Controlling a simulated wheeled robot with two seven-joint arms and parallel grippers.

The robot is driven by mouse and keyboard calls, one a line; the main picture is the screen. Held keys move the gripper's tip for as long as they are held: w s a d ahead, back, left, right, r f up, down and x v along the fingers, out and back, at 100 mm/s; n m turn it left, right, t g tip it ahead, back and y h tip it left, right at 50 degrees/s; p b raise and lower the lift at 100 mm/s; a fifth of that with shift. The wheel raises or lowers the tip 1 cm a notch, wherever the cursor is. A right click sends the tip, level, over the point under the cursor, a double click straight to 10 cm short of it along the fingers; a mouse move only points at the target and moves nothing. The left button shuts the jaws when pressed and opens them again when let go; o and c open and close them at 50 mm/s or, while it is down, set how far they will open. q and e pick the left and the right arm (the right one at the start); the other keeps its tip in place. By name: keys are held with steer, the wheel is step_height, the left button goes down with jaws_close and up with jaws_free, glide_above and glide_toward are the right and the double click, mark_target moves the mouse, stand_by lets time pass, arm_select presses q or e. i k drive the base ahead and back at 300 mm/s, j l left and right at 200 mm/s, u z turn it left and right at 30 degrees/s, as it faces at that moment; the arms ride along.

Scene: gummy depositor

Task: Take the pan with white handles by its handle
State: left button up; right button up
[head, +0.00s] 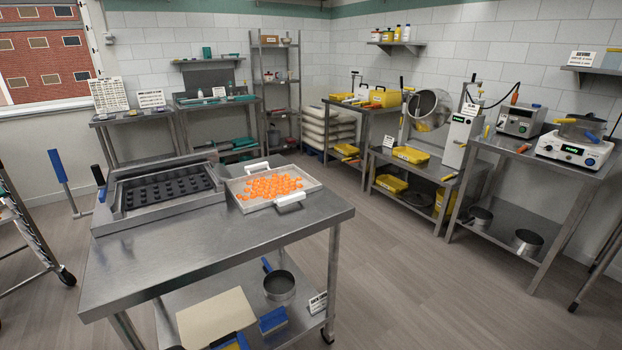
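The pan with white handles (241,203) is a shallow grey metal tray lying flat on the steel table (190,260), near its right side. It holds many orange gummy pieces (270,186). One white handle (290,199) is on its near side and another white handle (257,168) is on its far side. Neither of my grippers shows in the head view, and nothing touches the pan.
A metal mould frame (165,188) with dark cavities sits left of the pan. The table's front half is clear. The shelf below holds a pot (279,286) and a beige board (215,318). Equipment benches (530,150) line the right wall. Open floor (420,270) lies right of the table.

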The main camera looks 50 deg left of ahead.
mark_target(284, 185)
steer(key=i+u, duration=0.35)
steer(key=i+l+u, duration=0.2)
steer(key=i+u, duration=0.15)
steer(key=i+l+u, duration=0.35)
steer(key=i+j, duration=0.05)
steer(key=i, duration=0.1)
